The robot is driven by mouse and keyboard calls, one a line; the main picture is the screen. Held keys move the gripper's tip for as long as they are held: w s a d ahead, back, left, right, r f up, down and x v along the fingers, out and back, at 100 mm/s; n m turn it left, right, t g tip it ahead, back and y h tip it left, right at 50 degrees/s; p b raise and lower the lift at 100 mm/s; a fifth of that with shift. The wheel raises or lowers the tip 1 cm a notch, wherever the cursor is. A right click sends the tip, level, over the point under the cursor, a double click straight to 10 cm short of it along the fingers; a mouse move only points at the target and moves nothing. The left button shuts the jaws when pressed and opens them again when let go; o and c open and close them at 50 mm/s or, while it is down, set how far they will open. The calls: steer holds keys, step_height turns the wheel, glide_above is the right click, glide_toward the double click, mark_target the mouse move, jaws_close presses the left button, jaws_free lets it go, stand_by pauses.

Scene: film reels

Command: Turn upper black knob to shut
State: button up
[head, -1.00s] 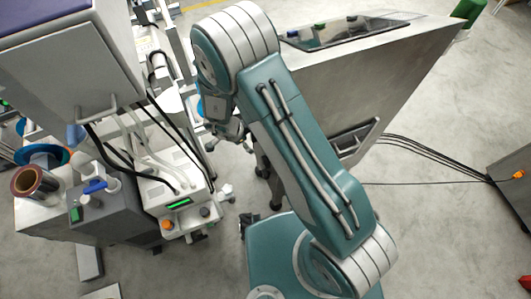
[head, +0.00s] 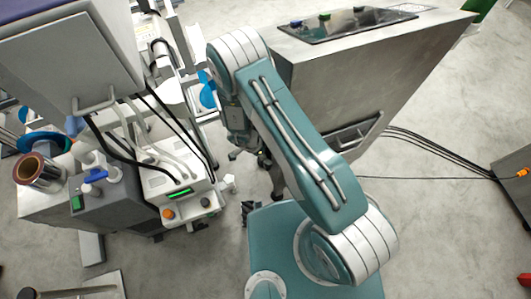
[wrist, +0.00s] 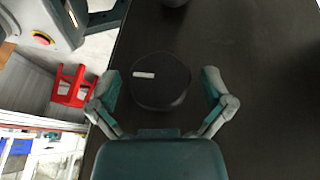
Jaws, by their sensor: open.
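A round black knob (wrist: 160,82) with a short white mark at its left sits on a dark panel (wrist: 255,110) in the wrist view. My gripper (wrist: 160,86) is open, with one finger on each side of this knob. Gaps show between the fingers and the knob, so I see no grip on it. Part of a second dark round thing (wrist: 174,3) shows at the top edge of the wrist view; I cannot tell whether it is another knob. In the head view my arm hides the gripper and the knob.
In the wrist view a red stool (wrist: 73,85) and a red button on a yellow ring (wrist: 43,38) lie left of the panel. In the head view a white machine with a green display (head: 180,193) stands left, and a large metal console (head: 350,80) stands behind my arm.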

steer(key=shift+f, duration=0.2)
steer(key=c, duration=1)
steer(key=shift+m+t+y, duration=0.3)
steer(key=shift+t+y, duration=0.1)
steer(key=shift+t, duration=1)
steer(key=shift+c, duration=0.2)
steer(key=shift+t, duration=0.8)
steer(key=shift+s+m+t+y, duration=0.1)
steer(key=shift+m+t+y, duration=0.5)
steer(key=shift+t, duration=1.2)
steer(key=m+t, duration=0.1)
steer(key=t, duration=0.3)
steer(key=shift+y, duration=0.4)
steer(key=shift+d+m+t, duration=0.1)
steer(key=shift+m+t, duration=0.6)
steer(key=shift+t, duration=1.5)
